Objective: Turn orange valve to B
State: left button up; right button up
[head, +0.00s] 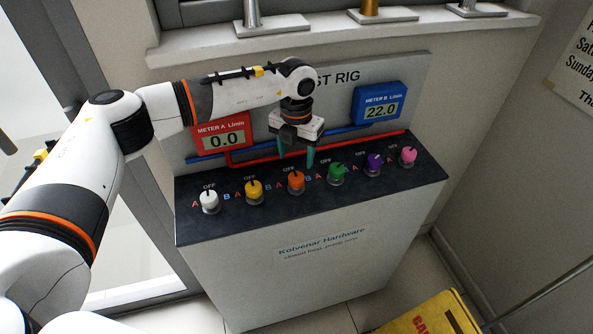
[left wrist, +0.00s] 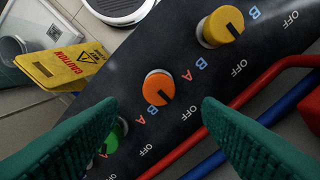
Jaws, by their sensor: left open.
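The orange valve (head: 296,181) is a round knob on the dark sloped panel (head: 225,222), third from the left in a row of several knobs. Its dark mark appears to point to its OFF label. In the left wrist view the orange valve (left wrist: 157,86) stands just beyond the gap between my fingers, with blue B and red A letters beside it. My left gripper (head: 297,160) is open, its teal fingers pointing down above and just behind the knob. Its fingers also show in the left wrist view (left wrist: 160,106), apart and empty. My right gripper is out of view.
White (head: 209,203), yellow (head: 254,192) and green (head: 337,174) knobs stand close by; purple (head: 374,165) and pink (head: 408,156) stand further right. Red meter A (head: 222,134) reads 0.0; blue meter B (head: 378,103) reads 22.0. Red and blue pipes run behind the knobs. A yellow caution sign (head: 432,316) stands below.

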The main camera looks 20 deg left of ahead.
aim_at(296, 176)
pick_arm(q)
notch_tip(296, 176, down, 7)
jog(key=shift+f+p, duration=0.15)
jog(key=shift+p, duration=0.5)
jog(key=c, duration=1)
jog(key=shift+f+m+b, duration=0.2)
jog(key=shift+m+b, duration=1)
jog(key=shift+b, duration=0.25)
jog(key=m+b, duration=0.3)
jog(key=shift+m, duration=0.4)
jog(key=m+b, duration=0.2)
jog(key=shift+m+b, duration=0.3)
jog(key=shift+r+m+b, duration=0.2)
jog(key=shift+m+b, duration=0.85)
jog(key=shift+m, duration=0.45)
